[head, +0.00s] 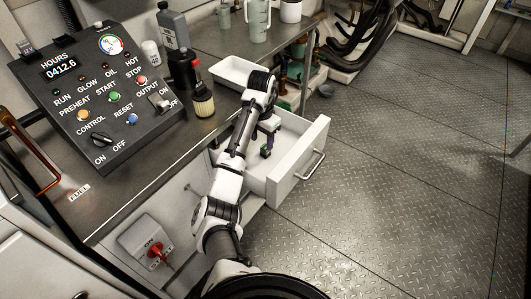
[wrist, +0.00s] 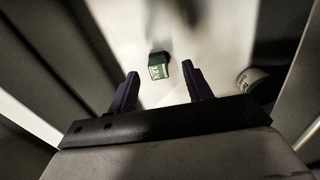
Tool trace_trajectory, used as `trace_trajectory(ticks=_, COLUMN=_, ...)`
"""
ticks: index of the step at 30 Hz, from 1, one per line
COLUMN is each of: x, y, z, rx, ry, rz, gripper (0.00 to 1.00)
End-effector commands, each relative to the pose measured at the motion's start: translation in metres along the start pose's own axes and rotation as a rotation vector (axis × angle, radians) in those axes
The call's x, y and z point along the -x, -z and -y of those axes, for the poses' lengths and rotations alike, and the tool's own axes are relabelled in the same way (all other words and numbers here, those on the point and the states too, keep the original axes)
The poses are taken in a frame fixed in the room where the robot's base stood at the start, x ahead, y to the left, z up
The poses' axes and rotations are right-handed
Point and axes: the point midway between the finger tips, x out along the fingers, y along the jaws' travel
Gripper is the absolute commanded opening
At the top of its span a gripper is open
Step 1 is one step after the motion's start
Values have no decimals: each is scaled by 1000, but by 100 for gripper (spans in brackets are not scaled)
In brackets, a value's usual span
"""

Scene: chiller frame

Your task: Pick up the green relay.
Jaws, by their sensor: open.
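The green relay (wrist: 159,68), a small block with a dark part and a green, lettered face, lies on the floor of the open white drawer (head: 292,178). In the wrist view it sits ahead of my gripper (wrist: 163,83), centred between the two dark purple fingers and beyond their tips. The fingers are apart with nothing between them. In the head view my gripper (head: 265,133) reaches down into the drawer, and the relay (head: 266,152) shows as a small dark and green shape just below the fingers. The exact height gap is hard to tell.
The drawer walls are close around my arm. A white tray (head: 228,70), a control panel (head: 85,100) and bottles (head: 172,30) stand on the bench above.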

Motion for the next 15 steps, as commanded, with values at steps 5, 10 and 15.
trace_trajectory(ticks=5, x=-21, y=0, z=-5, rx=0, ry=-3, rz=1, gripper=50)
trace_trajectory(ticks=10, x=-44, y=0, z=-5, rx=1, ry=0, rz=0, gripper=50)
trace_trajectory(ticks=15, x=-48, y=0, z=-5, rx=1, ry=0, rz=-1, gripper=50)
